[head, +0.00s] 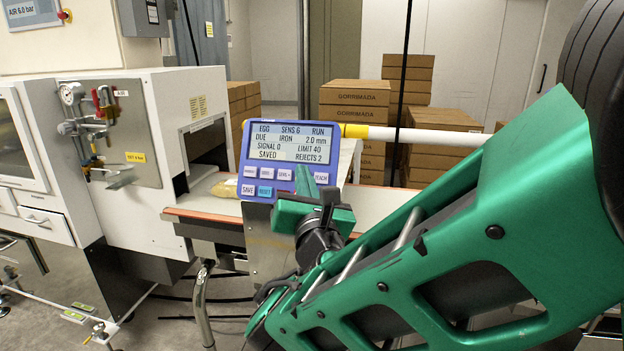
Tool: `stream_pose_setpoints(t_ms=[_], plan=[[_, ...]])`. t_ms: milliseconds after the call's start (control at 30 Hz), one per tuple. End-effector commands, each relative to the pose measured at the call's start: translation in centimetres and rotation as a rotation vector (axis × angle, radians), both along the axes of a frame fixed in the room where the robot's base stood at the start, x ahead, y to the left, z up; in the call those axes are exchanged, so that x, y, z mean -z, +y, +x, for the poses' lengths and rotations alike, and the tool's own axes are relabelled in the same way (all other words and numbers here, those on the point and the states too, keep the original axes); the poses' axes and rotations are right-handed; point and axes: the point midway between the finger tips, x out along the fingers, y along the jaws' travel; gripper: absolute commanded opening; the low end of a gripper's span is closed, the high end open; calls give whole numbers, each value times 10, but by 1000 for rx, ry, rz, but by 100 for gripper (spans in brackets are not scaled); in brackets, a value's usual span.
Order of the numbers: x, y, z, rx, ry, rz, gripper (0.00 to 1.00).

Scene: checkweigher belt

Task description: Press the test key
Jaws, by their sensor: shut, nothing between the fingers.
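The blue control panel (243,150) stands in front of the belt. Its screen (290,143) reads EGG, SENS 6, RUN, DUE IRON 2.0 mm, SIGNAL 0, LIMIT 40, SAVED, REJECTS 2. Below it are small white keys, among them TEACH (321,178) and SAVE (248,189), and a light-blue RESET key (265,191). No key marked TEST is readable; my gripper hides the lower right of the panel. My green gripper (305,180) is shut and empty, its tip in front of the key rows. I cannot tell whether it touches the panel.
The belt (215,204) runs behind the panel from a white tunnel housing (160,120), with a yellowish pack (225,188) on it. A white and yellow bar (420,136) crosses behind the panel. Carton stacks (440,130) stand at the back. A bent metal tube (201,300) rises front left.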

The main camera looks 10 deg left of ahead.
Motion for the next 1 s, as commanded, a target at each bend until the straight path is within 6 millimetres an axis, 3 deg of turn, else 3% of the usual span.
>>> stream_pose_setpoints(t_ms=[200, 567, 767, 1000], plan=[[-5, 24, -17, -45, -53, -56, 0], [-5, 25, -17, -48, -56, -58, 0], [-1, 24, -9, -47, -55, -58, 0], [12, 21, 17, -44, -55, -60, 0]])
